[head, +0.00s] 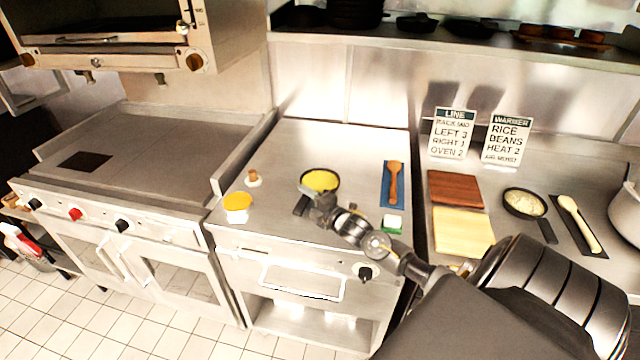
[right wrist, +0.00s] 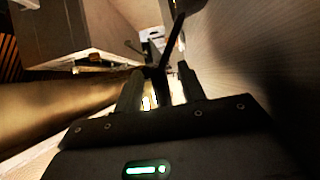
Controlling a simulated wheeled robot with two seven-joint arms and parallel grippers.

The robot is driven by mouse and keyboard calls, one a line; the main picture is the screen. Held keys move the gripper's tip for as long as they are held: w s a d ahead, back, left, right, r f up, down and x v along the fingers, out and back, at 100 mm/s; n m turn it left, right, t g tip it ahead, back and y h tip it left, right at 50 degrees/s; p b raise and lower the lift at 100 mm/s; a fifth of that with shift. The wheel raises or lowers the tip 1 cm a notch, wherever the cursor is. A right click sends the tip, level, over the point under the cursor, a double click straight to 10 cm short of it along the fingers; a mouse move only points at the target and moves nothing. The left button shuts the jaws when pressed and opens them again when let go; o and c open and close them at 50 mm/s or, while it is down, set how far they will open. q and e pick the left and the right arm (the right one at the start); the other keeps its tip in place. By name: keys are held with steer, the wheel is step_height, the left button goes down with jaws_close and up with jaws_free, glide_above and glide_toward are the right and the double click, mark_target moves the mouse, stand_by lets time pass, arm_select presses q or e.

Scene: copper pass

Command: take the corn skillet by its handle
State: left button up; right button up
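The corn skillet (head: 321,181), a small dark pan filled with yellow, sits on the steel counter in the middle of the head view. Its short dark handle (head: 301,206) points toward the front left. My right gripper (head: 318,204) is low over the counter, beside the handle and just in front of the pan, partly covering that area. In the right wrist view the two fingers (right wrist: 160,82) stand apart with a lit gap between them. A dark bar shows beyond them; whether it is the handle I cannot tell. My left gripper is not in view.
A yellow-filled bowl (head: 238,202) and a small brown-topped item (head: 253,178) stand left of the skillet. A wooden spoon on a blue mat (head: 386,194) and a green-and-white block (head: 392,223) lie to the right. Another skillet with pale food (head: 525,203) is farther right.

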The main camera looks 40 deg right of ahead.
steer(key=shift+w+a+f, duration=0.1)
steer(key=shift+w, duration=0.75)
steer(key=shift+c, duration=0.3)
jaws_close()
stand_by(0.4)
